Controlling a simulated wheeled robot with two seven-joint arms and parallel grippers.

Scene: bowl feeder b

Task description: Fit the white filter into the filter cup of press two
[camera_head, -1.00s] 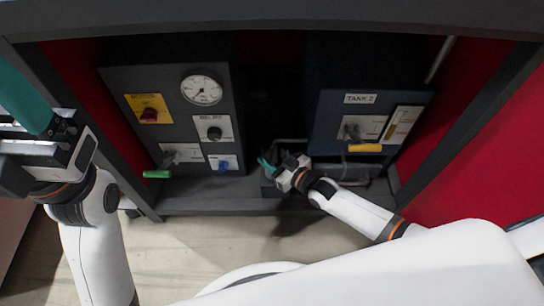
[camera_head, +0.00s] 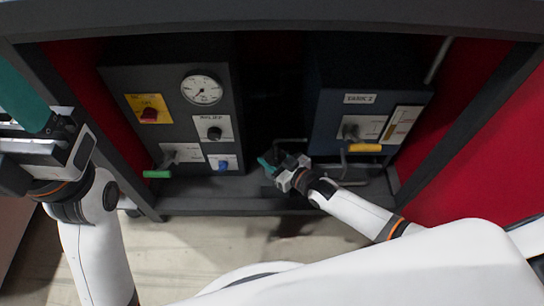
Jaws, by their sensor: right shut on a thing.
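My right gripper (camera_head: 268,162) has teal fingers and reaches into the low middle of the cabinet, between the two panels. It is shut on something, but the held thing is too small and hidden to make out. I cannot pick out the white filter, the filter cup or press two in this view. My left gripper (camera_head: 28,100) is at the left edge, outside the cabinet, with a large teal finger running out of the picture. Its fingertips are not visible.
The left panel (camera_head: 180,120) has a gauge (camera_head: 202,90), knobs and a green-handled valve (camera_head: 157,174). The right box (camera_head: 330,120) has a yellow-handled valve (camera_head: 365,148). A dark metal base (camera_head: 225,197) lies below. Between the panels is a dark recess (camera_head: 272,95).

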